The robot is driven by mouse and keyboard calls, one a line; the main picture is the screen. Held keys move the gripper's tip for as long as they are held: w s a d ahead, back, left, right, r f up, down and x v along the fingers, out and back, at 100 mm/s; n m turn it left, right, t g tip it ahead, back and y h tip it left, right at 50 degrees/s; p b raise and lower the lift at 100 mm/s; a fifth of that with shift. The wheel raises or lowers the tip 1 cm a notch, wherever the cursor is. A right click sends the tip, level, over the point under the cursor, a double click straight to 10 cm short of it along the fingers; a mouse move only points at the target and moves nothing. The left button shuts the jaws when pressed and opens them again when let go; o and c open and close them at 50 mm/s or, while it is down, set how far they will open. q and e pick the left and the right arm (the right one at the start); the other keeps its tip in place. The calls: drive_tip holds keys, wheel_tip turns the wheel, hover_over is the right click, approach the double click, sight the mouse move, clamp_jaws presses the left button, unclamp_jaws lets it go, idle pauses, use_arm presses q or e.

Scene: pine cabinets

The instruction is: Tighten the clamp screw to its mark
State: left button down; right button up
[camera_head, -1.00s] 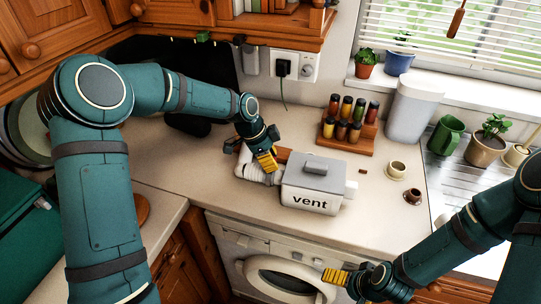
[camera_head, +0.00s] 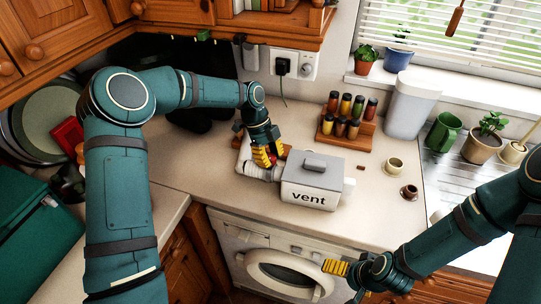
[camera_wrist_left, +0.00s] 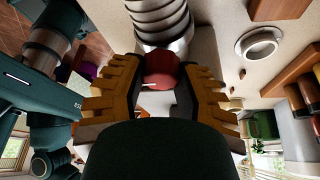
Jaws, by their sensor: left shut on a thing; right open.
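The white vent box (camera_head: 311,187), with a grey lid, stands on the counter. A pale ribbed hose (camera_head: 258,173) runs from its left side; it fills the top middle of the left wrist view (camera_wrist_left: 158,22). A round red knob, the clamp screw's head (camera_wrist_left: 161,68), sits against the hose, with a small pale line near its lower edge. My left gripper (camera_head: 268,157) is over the hose, its yellow-backed fingers (camera_wrist_left: 160,88) shut on the red knob from both sides. My right gripper (camera_head: 335,268) is open and empty before the washing machine. I cannot make out the target mark.
A wooden rack of spice jars (camera_head: 346,137) stands behind the box. Small cups (camera_head: 394,165) are to its right, with a white canister (camera_head: 412,106) further back. A washing machine (camera_head: 270,262) is below the counter. The counter's front strip is clear.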

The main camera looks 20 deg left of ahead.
use_arm(q)
drive_tip(key=shift+f, duration=0.1)
idle(0.5)
drive_tip(key=c, duration=0.9)
unclamp_jaws()
drive_tip(key=shift+o, duration=0.2)
drive_tip(key=v, duration=1.2)
